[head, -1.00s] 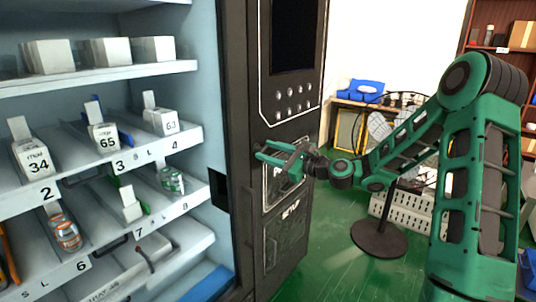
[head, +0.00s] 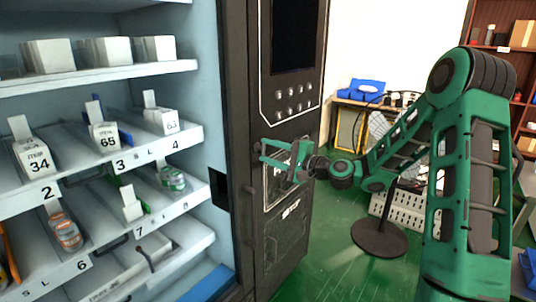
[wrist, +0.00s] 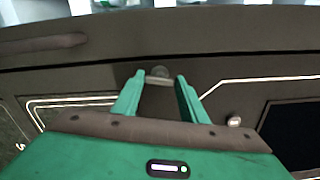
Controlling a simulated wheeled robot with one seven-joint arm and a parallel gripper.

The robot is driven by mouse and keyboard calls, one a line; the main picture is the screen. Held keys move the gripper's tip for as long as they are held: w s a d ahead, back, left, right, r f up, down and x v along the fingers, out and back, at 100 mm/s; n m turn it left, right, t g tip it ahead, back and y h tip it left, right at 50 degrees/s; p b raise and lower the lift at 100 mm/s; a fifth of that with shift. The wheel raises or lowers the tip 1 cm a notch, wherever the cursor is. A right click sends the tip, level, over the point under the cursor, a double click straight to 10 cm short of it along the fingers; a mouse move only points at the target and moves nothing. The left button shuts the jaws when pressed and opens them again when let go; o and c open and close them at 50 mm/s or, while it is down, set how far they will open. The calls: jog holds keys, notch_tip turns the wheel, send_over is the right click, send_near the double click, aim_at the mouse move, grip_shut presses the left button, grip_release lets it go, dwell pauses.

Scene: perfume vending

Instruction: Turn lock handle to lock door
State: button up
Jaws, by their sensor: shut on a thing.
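The small grey lock handle (wrist: 158,73) is on the dark front of the vending machine (head: 283,220). In the wrist view it sits between my two green fingertips. My gripper (head: 262,151) is shut on it, below the keypad; the fingers also show in the wrist view (wrist: 159,80). In the head view the fingers cover most of the handle, so its exact angle is unclear.
Shelves (head: 100,72) with numbered slots and boxed goods show openly at left. A dark vertical pull bar (head: 250,205) is below my gripper. A round dark stand base (head: 379,238) and a white crate (head: 398,212) are on the green floor at right.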

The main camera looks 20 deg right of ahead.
jog(key=shift+s+f+n, duration=0.1)
jog(key=shift+f+n, duration=0.1)
jog(key=shift+n, duration=0.9)
jog(key=shift+a, duration=0.1)
jog(key=o, duration=1)
jog(key=shift+o, duration=0.2)
jog(key=shift+s+d, duration=0.3)
jog(key=shift+d, duration=0.1)
jog(key=v, duration=0.9)
jog(key=shift+s+d, duration=0.2)
jog(key=shift+s, duration=0.15)
